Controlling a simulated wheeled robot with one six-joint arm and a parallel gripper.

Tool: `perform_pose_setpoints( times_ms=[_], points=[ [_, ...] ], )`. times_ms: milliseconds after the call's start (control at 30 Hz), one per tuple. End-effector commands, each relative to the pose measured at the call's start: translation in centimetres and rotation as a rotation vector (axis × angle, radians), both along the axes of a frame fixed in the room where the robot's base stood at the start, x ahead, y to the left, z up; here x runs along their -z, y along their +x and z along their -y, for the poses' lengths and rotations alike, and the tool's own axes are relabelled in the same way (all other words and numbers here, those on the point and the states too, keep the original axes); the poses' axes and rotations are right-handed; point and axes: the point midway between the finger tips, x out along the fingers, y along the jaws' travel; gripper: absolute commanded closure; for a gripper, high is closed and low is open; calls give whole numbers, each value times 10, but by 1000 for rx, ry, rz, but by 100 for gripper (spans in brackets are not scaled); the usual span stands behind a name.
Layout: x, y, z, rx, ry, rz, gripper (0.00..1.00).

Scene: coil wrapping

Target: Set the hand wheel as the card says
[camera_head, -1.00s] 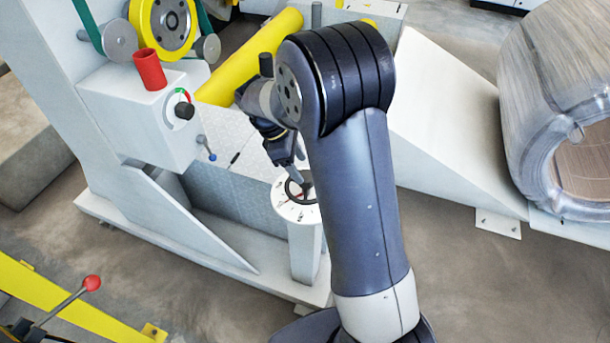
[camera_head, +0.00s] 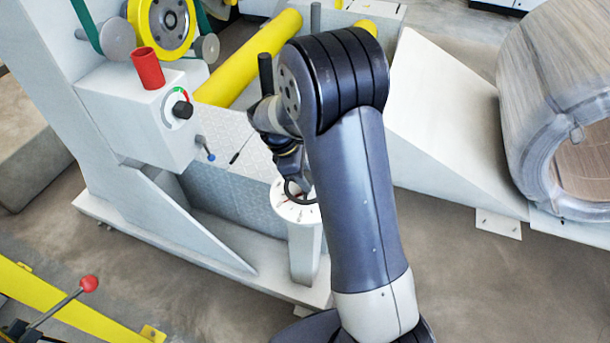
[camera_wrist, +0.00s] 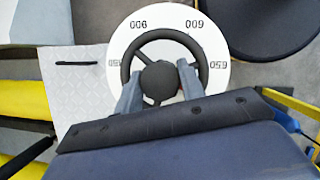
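The black hand wheel (camera_wrist: 160,80) with a round hub and spokes sits over a white round dial (camera_wrist: 161,26) printed with numbers. The numbers appear upside down in the wrist view. In the head view the wheel (camera_head: 290,196) and dial (camera_head: 298,214) top a white post, partly hidden behind my arm. My gripper (camera_wrist: 158,80) is over the wheel, its two grey fingers apart, one on each side of the hub. Whether they touch the hub or spokes I cannot tell. A red mark shows on the dial. I make out no readable card.
A white control box (camera_head: 140,122) with a black knob (camera_head: 183,110), a blue-tipped lever (camera_head: 206,150) and a red cup-like cylinder (camera_head: 148,68) stands left of the wheel. A yellow roller (camera_head: 250,60) lies behind. A wrapped coil (camera_head: 545,110) is at right. A red-knobbed lever (camera_head: 88,284) is at lower left.

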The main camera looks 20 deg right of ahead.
Motion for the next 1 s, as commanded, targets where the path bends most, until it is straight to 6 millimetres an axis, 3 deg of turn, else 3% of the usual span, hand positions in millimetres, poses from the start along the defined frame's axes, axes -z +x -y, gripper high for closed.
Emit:
perform_pose_setpoints(
  times_ms=[233,667,1000],
  points=[
    [0,0,0,0,0,0,85],
    [-2,0,0,96,0,-3,85],
    [-3,1,1,376,0,-2,85]
  ],
)
